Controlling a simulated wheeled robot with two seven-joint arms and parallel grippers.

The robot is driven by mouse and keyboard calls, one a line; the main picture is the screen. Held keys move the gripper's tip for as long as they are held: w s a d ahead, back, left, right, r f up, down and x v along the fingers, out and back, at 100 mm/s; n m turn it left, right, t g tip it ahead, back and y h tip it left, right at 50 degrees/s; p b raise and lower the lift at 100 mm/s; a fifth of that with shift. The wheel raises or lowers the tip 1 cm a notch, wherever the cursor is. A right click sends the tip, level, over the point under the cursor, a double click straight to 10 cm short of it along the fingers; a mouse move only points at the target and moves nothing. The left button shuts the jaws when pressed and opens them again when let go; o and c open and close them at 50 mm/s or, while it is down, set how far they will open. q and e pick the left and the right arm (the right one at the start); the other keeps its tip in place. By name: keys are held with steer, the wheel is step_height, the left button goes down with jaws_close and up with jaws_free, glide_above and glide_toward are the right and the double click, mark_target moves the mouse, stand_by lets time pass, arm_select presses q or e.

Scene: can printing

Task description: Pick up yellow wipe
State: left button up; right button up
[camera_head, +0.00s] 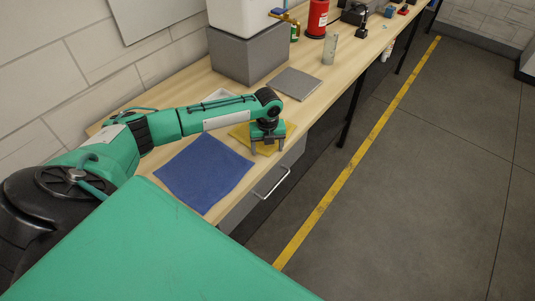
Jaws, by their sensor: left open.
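A yellow wipe (240,132) lies flat on the wooden bench, partly hidden under my left arm and gripper. My left gripper (268,150) points down over the wipe's right part, near the bench's front edge. Its two fingers are apart, with yellow cloth showing around them. I cannot tell whether the fingertips touch the wipe. My right gripper is not in view.
A blue cloth (204,172) lies left of the wipe. A grey plate (294,84), a grey block (249,53) under a white container, a grey cylinder (330,48) and a red can (317,18) stand farther back. A drawer handle (271,183) sticks out in front.

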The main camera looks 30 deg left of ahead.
arm_select(q)
steer(key=shift+f, duration=0.1)
jaws_close()
stand_by(0.8)
step_height(320, 180, up, 12)
steer(key=p, duration=1)
steer(key=shift+p, duration=0.35)
step_height(320, 180, up, 18)
steer(key=p, duration=0.3)
